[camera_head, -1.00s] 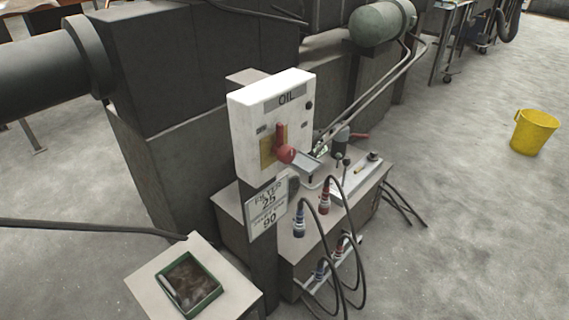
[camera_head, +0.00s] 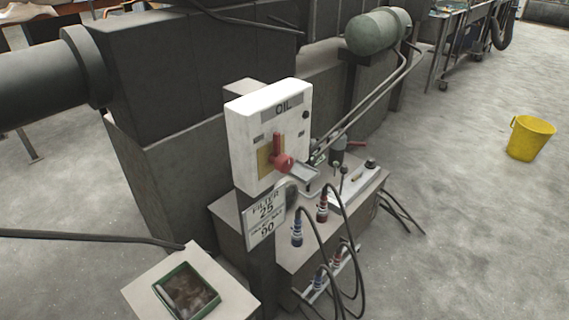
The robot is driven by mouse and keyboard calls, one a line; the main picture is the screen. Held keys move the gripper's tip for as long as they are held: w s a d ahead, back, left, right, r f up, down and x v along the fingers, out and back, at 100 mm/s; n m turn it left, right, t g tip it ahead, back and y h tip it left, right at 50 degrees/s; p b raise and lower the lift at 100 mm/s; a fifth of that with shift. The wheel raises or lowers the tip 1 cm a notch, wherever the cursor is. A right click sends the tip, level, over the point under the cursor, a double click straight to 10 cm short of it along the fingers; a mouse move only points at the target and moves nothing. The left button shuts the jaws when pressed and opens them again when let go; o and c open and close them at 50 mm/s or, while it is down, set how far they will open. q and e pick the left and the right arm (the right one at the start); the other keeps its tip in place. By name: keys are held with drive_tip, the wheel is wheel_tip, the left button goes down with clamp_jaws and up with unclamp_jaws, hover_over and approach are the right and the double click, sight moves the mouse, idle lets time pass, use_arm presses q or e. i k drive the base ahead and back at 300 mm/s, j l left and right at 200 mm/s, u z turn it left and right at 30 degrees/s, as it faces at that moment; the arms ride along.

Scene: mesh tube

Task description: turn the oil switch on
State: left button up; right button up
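A white box labelled OIL (camera_head: 270,135) stands upright in the middle of the head view. On its front is a red switch handle (camera_head: 277,147) over a yellow plate (camera_head: 264,161). The handle's upper part points up, and a round red knob (camera_head: 283,164) sits at its lower end. A metal plate-like piece juts out right beside the knob. Neither of my grippers shows in this view.
A grey cabinet (camera_head: 228,213) with blue and red hose connectors stands below and right of the box. A FILTER sign (camera_head: 265,217) hangs under it. A green-rimmed tray (camera_head: 187,292) is at the lower left. A yellow bucket (camera_head: 530,139) stands on open floor at the right.

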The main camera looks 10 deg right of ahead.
sight(283, 162)
drive_tip(key=l+u, duration=0.15)
drive_tip(key=l, duration=0.5)
drive_tip(key=l+u, duration=0.15)
drive_tip(key=l, duration=0.55)
drive_tip(key=k+l+u, duration=0.15)
drive_tip(key=l, duration=0.5)
drive_tip(key=l+u, duration=0.15)
drive_tip(key=l, duration=0.5)
drive_tip(key=k, duration=0.05)
